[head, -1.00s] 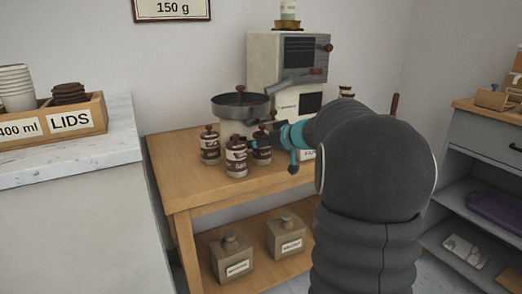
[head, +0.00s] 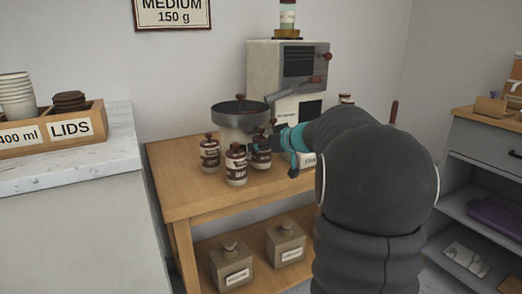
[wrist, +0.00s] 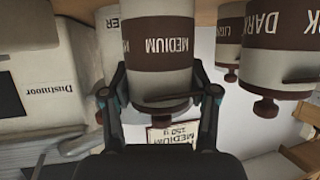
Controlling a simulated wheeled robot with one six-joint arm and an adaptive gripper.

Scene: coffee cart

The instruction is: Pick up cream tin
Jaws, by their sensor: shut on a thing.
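My gripper (wrist: 164,97) is shut on a cream tin with a brown band lettered MEDIUM (wrist: 160,48), one finger on each side. The tin appears knob-down in the wrist view. In the head view this tin (head: 261,153) is at the wooden table, beside my gripper (head: 279,143); I cannot tell whether its base is clear of the top. A similar tin lettered DARK (wrist: 280,62) stands apart from it, and shows at the front in the head view (head: 236,168). A third tin (head: 209,155) stands at the left and also shows in the wrist view (wrist: 229,42).
A pale lettered box (head: 308,160) is partly hidden by my arm. The wooden table (head: 190,195) is clear at its front left. Two square canisters (head: 231,268) (head: 286,243) stand on the lower shelf.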

